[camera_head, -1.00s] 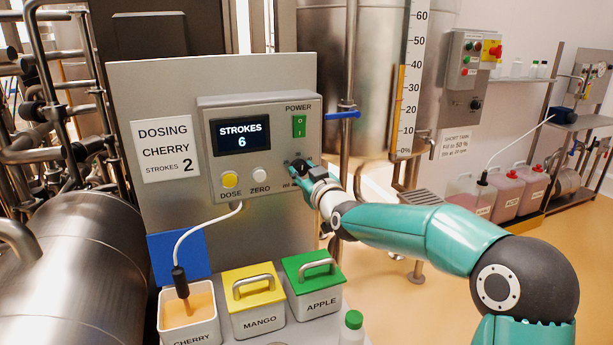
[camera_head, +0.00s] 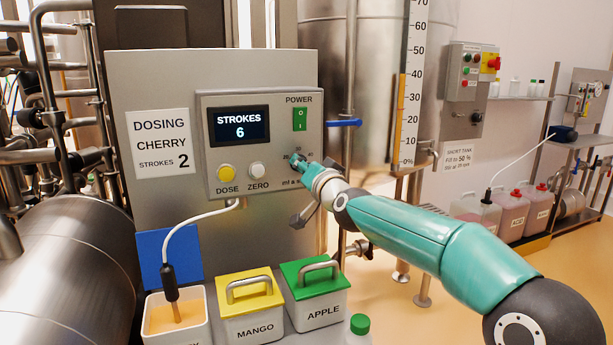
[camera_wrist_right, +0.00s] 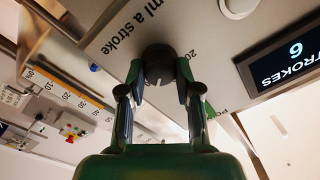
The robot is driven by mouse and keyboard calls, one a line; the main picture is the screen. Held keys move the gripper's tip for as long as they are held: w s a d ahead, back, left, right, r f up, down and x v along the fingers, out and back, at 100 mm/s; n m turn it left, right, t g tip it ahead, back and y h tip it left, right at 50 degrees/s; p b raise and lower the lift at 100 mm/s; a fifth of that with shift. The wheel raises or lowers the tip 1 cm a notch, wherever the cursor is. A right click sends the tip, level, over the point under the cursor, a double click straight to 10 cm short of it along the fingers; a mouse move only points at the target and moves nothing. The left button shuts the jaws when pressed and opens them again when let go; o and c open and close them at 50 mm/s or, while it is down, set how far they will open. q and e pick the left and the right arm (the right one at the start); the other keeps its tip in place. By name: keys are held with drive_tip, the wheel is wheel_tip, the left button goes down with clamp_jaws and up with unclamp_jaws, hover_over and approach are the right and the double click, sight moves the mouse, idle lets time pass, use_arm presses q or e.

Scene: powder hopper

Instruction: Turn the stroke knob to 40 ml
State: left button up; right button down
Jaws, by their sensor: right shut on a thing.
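The stroke knob (camera_wrist_right: 159,60) is a dark round knob at the lower right of the grey dosing panel (camera_head: 212,180). In the right wrist view it sits between both fingers, with a small pale mark on it; the exact setting cannot be read. My right gripper (camera_head: 299,163) is shut on the knob and covers most of it in the head view. Small scale numbers show around the knob, with "20" and "ml a stroke" legible in the upside-down wrist view. The display (camera_head: 240,126) reads STROKES 6. My left gripper is not in view.
Beside the knob are the yellow DOSE button (camera_head: 226,173), white ZERO button (camera_head: 257,170) and green POWER switch (camera_head: 299,120). Below stand an open cherry tub (camera_head: 178,331) and lidded MANGO (camera_head: 252,325) and APPLE (camera_head: 320,312) tubs. A blue-handled valve (camera_head: 344,122) is right of the panel.

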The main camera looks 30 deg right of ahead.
drive_tip(key=shift+d+m+b, duration=0.1)
drive_tip(key=shift+m+b, duration=0.2)
drive_tip(key=shift+m, duration=0.5)
drive_tip(key=c, duration=0.8)
unclamp_jaws()
drive_tip(key=shift+s, duration=0.1)
